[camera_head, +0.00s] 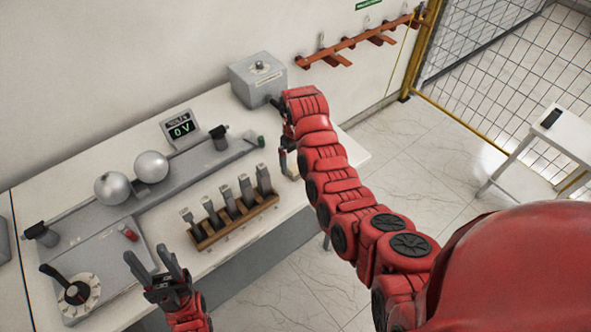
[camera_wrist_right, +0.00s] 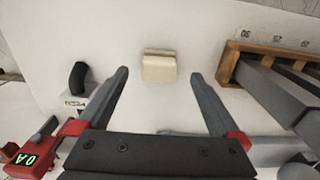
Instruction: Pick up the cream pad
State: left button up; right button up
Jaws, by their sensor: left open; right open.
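The cream pad (camera_wrist_right: 159,67) is a small block lying on the white bench top in the right wrist view. It sits ahead of my right gripper (camera_wrist_right: 158,78), between the lines of its two spread fingers. The right gripper is open, and nothing touches its fingers. In the head view the right gripper (camera_head: 284,146) hangs over the right end of the bench, and my arm hides most of the pad there. My left gripper (camera_head: 166,262) is open and empty over the front edge of the bench.
A wooden rack (camera_head: 206,241) with several grey pieces stands left of my right gripper. Behind are two metal spheres (camera_head: 151,166), a voltage display (camera_head: 181,128) and a grey box (camera_head: 256,78). A dial (camera_head: 78,292) is at the front left. A side table (camera_head: 572,133) stands right.

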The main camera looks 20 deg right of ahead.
aim_at(296, 167)
jog(key=shift+w+f+p, duration=0.1)
jog(key=shift+f+p, duration=0.8)
jog(key=shift+f, duration=1.05)
jog(key=shift+c, duration=0.2)
jog(key=c, duration=1.4)
